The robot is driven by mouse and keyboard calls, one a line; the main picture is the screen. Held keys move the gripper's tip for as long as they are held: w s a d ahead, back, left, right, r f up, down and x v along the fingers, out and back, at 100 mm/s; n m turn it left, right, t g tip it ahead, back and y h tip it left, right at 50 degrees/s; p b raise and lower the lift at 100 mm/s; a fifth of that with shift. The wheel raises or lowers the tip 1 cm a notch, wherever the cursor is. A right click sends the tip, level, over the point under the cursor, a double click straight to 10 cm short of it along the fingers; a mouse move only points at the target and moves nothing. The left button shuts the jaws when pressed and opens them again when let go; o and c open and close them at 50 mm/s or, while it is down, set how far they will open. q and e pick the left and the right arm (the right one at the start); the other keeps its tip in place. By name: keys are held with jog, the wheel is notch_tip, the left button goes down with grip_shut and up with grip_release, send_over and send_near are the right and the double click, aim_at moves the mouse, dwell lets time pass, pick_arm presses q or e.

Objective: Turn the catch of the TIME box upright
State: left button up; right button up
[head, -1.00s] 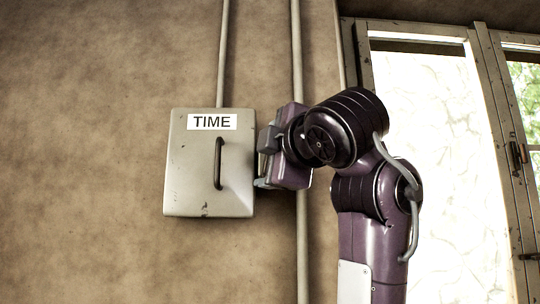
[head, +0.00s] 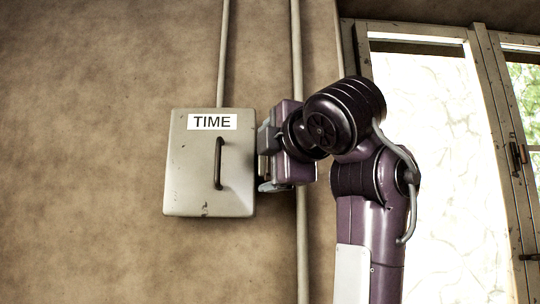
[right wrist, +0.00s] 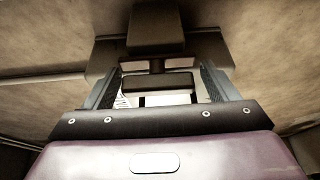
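The TIME box (head: 208,165) is a pale, worn metal box on the wall in the head view, with a dark upright handle (head: 218,163) on its front. My right gripper (head: 264,170) is close against the box's right side, and it hides the catch in this view. In the right wrist view the right gripper's fingers (right wrist: 158,88) stand wide apart. A dark short bar on a stem, apparently the catch (right wrist: 157,83), lies crosswise between them, with narrow light gaps at its ends. Firm contact cannot be made out. My left gripper is not in view.
Vertical pipes run along the wall; one (head: 222,55) meets the box top and another (head: 297,60) passes behind my right gripper. A framed window (head: 440,120) is to the right. The wall left of the box is clear.

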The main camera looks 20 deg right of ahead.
jog(key=s+b, duration=0.1)
jog(key=s, duration=0.1)
jog(key=s+b, duration=0.2)
jog(key=s, duration=0.1)
jog(key=s+b, duration=0.1)
jog(key=s, duration=0.1)
jog(key=shift+s+d, duration=0.4)
dwell(0.5)
